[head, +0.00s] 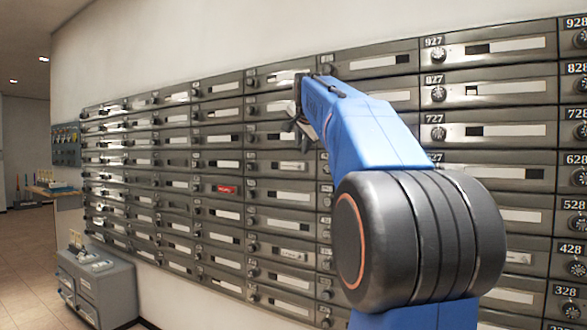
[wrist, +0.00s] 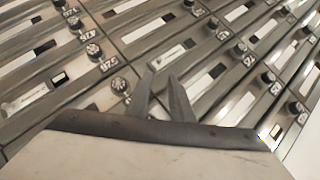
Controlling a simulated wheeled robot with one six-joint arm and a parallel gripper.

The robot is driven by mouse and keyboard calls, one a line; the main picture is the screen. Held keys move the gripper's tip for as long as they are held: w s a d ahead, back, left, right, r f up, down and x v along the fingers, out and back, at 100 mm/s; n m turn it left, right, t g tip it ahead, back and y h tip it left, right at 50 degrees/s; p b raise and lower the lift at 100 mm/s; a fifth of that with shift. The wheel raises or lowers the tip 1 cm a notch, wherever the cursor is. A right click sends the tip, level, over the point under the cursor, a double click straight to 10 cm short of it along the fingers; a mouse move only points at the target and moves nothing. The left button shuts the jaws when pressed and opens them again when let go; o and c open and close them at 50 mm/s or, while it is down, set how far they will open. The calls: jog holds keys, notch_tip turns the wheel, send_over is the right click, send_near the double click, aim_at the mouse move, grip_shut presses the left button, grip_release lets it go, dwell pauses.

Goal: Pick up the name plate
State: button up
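Several pale name plates sit in slots on the mailbox fronts. In the wrist view, a name plate with faint print (wrist: 172,53) lies just beyond my fingertips, and another printed one (wrist: 26,100) is at the far left. In the head view, a red plate (head: 227,189) stands out among the white ones, and a printed plate (head: 292,166) shows near my gripper. I cannot tell which plate is meant. My gripper (wrist: 161,74) has its two grey fingers a little apart with nothing between them. In the head view my gripper (head: 296,132) is partly hidden by my blue arm.
The mailbox wall (head: 355,158) has rows of dark metal doors with round dials that stick out. A grey cabinet (head: 96,284) stands on the floor at the lower left, with a small table (head: 55,190) behind it. The tiled floor at far left is clear.

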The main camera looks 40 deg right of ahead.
aim_at(299, 166)
jog(key=x, duration=1.4)
jog(key=shift+d, duration=0.2)
jog(key=shift+c, duration=0.3)
grip_shut()
